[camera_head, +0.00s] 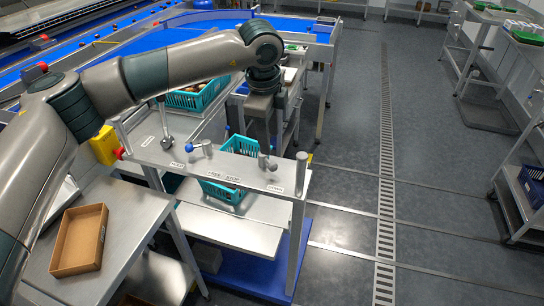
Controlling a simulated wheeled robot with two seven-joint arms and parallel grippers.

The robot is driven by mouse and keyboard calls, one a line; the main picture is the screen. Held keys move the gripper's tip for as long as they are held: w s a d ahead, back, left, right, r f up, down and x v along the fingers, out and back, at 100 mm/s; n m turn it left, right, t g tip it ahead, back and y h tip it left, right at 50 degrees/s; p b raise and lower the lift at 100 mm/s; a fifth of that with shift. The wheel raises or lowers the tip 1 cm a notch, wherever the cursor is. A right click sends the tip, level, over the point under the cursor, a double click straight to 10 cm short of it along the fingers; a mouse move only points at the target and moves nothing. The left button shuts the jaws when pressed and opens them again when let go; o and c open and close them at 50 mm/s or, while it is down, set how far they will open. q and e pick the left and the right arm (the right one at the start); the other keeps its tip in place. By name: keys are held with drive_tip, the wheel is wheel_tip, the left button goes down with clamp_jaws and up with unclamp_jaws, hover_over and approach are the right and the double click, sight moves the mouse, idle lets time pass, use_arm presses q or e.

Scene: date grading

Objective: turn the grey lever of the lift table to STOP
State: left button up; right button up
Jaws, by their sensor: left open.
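A grey lever (266,163) stands at the panel's right part, near a label (276,189) too small to read. My left gripper (264,138) points down just behind and above this lever, open; I cannot tell whether they touch. A blue-knobbed lever (190,148) sits mid-panel. Another grey lever (166,136) stands at the left with its rod upright. My right gripper is not in view.
A teal crate (222,190) sits below the panel, and another crate (198,97) holding dates stands behind. A yellow box with a red button (105,146) is at the panel's left end. A cardboard tray (79,240) lies on the left table.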

sight(272, 163)
use_arm(q)
drive_tip(key=f+p, duration=0.1)
drive_tip(key=f, duration=0.2)
drive_tip(key=w+f+p, duration=0.1)
drive_tip(key=f, duration=0.2)
drive_tip(key=f+p, duration=0.1)
drive_tip(key=f, duration=0.2)
drive_tip(key=shift+w+d+f, duration=0.15)
drive_tip(key=shift+w+d, duration=0.15)
drive_tip(key=shift+w, duration=0.1)
drive_tip(key=shift+w+f+p, duration=0.1)
drive_tip(key=shift+f+p, duration=0.2)
drive_tip(key=shift+f, duration=0.3)
drive_tip(key=shift+c, duration=0.2)
